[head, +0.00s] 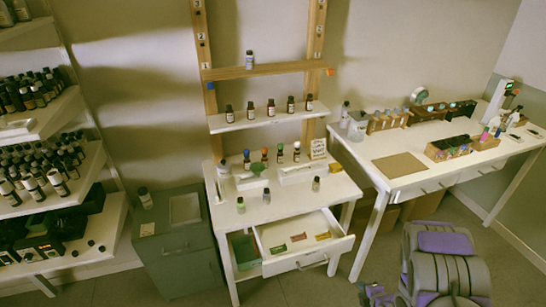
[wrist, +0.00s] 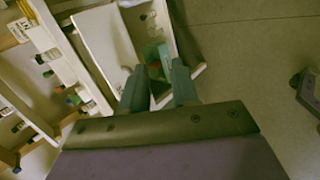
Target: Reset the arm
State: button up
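My gripper (wrist: 160,72) shows in the wrist view with its two grey-green fingers apart and nothing visible between them. Past the fingertips, below it, are the white table and its pulled-out drawer (wrist: 189,72). In the head view my grey and purple arm (head: 440,262) is folded at the lower right, in front of the tables and apart from them. I cannot make out the fingers clearly there.
A long white table (head: 440,180) stands right, bottle shelves (head: 75,200) left. Floor in front is clear.

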jog(key=d+r+m+g+h, duration=0.2)
jog(key=d+r+m+h, duration=0.15)
jog(key=r, duration=0.35)
jog(key=s+r+m+g+h, duration=0.1)
jog(key=s+r+m, duration=0.15)
jog(key=r, duration=0.25)
jog(key=s+a+r+m+g, duration=0.1)
jog(key=r+m, duration=0.2)
jog(key=r, duration=0.3)
jog(key=s+r+m+g+h, duration=0.1)
jog(key=s+r+m, duration=0.1)
jog(key=r, duration=0.3)
jog(key=s+a+r+m+g+y, duration=0.1)
jog(key=s+a+r+m+g, duration=0.1)
jog(key=s+a+r, duration=0.3)
jog(key=s+a+r+m+g+y, duration=0.1)
jog(key=s+a+r+m, duration=0.3)
jog(key=s+a, duration=0.4)
jog(key=s+a+r+m+g+y, duration=0.2)
jog(key=s+a+r, duration=0.4)
jog(key=s, duration=0.6)
jog(key=shift+s+a+r+m+g, duration=0.3)
jog(key=shift+a+m, duration=0.2)
jog(key=shift+a, duration=0.05)
